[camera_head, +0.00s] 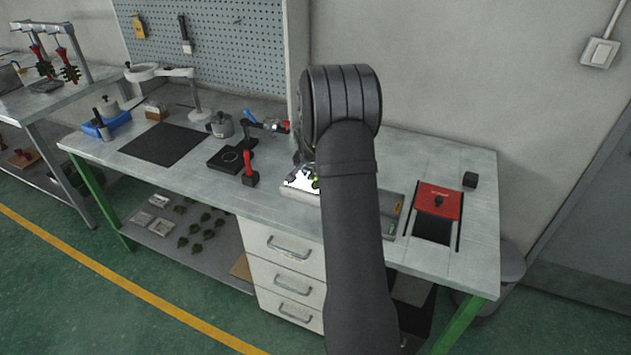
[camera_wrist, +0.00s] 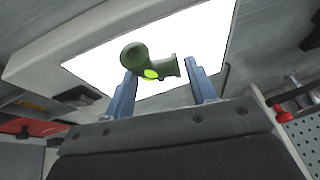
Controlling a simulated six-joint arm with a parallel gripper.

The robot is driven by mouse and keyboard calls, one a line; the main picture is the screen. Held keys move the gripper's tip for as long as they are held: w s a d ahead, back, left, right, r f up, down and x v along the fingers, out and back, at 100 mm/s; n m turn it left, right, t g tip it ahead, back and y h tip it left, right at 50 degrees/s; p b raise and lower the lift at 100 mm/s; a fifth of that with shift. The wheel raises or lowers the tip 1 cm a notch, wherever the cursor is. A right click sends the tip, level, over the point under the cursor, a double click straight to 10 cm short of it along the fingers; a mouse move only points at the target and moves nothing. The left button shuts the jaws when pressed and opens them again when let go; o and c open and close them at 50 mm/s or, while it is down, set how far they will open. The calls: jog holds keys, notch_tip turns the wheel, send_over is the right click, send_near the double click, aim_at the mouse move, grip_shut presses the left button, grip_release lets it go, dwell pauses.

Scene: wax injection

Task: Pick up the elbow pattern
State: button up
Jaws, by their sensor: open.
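The elbow pattern (camera_wrist: 150,63) is a dark green bent tube with a round flange at one end and a bright yellow-green spot on it. It lies on a glowing white panel (camera_wrist: 210,40), between and just beyond the tips of my gripper's two blue fingers (camera_wrist: 160,72). My gripper is open, with a gap visible on the right side; contact on the left side cannot be told. In the head view my gripper (camera_head: 303,165) is over the lit panel (camera_head: 299,181), and my arm hides most of this spot.
On the workbench, a red-handled clamp (camera_head: 249,168) stands left of the panel. A tray (camera_head: 391,212) is partly hidden by my arm, and a red plate (camera_head: 438,201) lies further right. A black mat (camera_head: 165,144) lies at left. A pegboard wall (camera_head: 225,45) stands behind.

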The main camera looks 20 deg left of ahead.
jog(key=c, duration=0.7)
jog(key=shift+r, duration=0.15)
jog(key=shift+c, duration=0.2)
